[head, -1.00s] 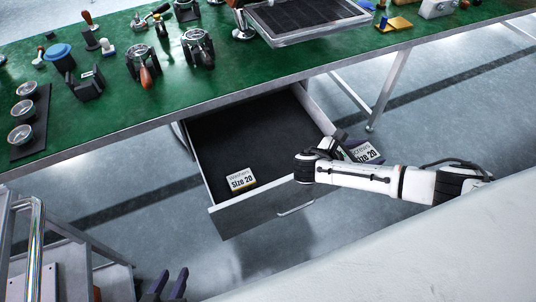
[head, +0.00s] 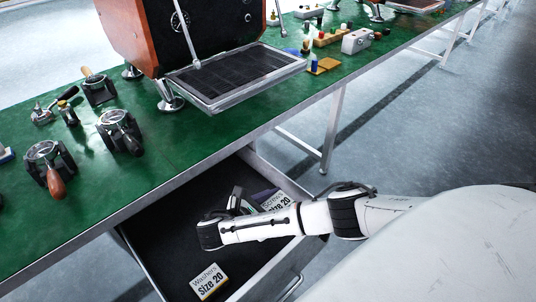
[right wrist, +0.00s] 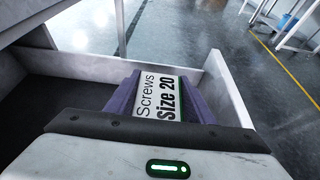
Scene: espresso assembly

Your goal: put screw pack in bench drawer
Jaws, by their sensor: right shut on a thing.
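The screw pack (head: 279,201), a white box labelled "Screws Size 20", is in my right gripper (head: 262,197). In the right wrist view the pack (right wrist: 160,97) sits between two purple fingers, its label facing the camera. The bench drawer (head: 160,240) is pulled out under the green bench, with a dark floor and pale walls. In the head view the pack and gripper appear over the drawer's right part. The right wrist view shows drawer walls on both sides of the pack; its height above the floor is unclear. My left gripper is out of view.
A washer pack (head: 209,281) labelled "Washers Size 20" lies in the drawer near its front. The green bench top (head: 105,175) overhangs the drawer's back. An espresso machine (head: 190,35) and several portafilters stand on it. The drawer floor left of my arm is clear.

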